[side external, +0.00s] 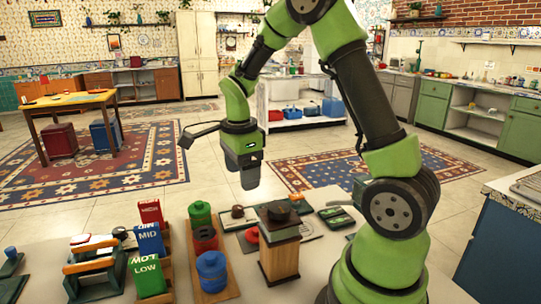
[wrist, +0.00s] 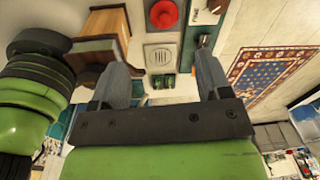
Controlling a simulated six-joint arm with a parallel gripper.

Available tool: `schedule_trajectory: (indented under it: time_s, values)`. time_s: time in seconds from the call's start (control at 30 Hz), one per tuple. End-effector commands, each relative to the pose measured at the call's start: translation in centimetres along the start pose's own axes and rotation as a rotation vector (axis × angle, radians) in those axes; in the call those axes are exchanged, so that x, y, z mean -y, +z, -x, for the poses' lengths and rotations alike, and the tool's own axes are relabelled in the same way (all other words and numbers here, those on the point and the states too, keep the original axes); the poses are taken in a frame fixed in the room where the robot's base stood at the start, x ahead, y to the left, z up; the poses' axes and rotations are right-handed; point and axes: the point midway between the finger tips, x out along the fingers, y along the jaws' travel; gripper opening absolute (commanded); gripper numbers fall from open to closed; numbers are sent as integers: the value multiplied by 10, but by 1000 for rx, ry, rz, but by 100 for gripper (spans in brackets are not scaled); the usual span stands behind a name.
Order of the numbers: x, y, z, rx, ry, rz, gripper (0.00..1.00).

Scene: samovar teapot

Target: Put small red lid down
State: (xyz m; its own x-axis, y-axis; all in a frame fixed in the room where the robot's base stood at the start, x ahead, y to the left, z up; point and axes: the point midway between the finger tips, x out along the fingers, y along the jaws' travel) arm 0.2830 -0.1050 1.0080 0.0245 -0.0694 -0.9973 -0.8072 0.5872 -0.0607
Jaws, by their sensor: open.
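The small red lid (side external: 252,236) sits low beside the wooden box, partly hidden behind it in the side view. In the wrist view the red lid (wrist: 163,14) is a round red disc with a raised centre, lying on a pale square surface near the top edge. My gripper (side external: 250,180) hangs above the far side of the table with its fingers pointing down. In the wrist view my gripper (wrist: 162,78) has its two fingers wide apart with nothing between them. The lid is apart from the fingers.
A tall wooden box (side external: 279,255) with a dark top stands in front of the lid. Left of it, a wooden rack holds green, red and blue canisters (side external: 211,268). LOW, MID and red blocks (side external: 148,276) stand further left. Small green-and-dark items (side external: 337,218) lie to the right.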

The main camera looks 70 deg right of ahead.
Motion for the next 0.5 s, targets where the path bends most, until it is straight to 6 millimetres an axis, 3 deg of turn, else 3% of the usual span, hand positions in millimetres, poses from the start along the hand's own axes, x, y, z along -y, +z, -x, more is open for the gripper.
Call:
schedule_trajectory:
  time_s: [0.03, 0.2, 0.33, 0.5]
  values:
    - [-10, 7, 24, 32, -49, 126, 71]
    - [-58, 23, 84, 109, -215, 627, 71]
    - [-100, 26, 116, 135, -370, 1007, 71]
    - [-150, 24, 136, 119, -573, 1435, 71]
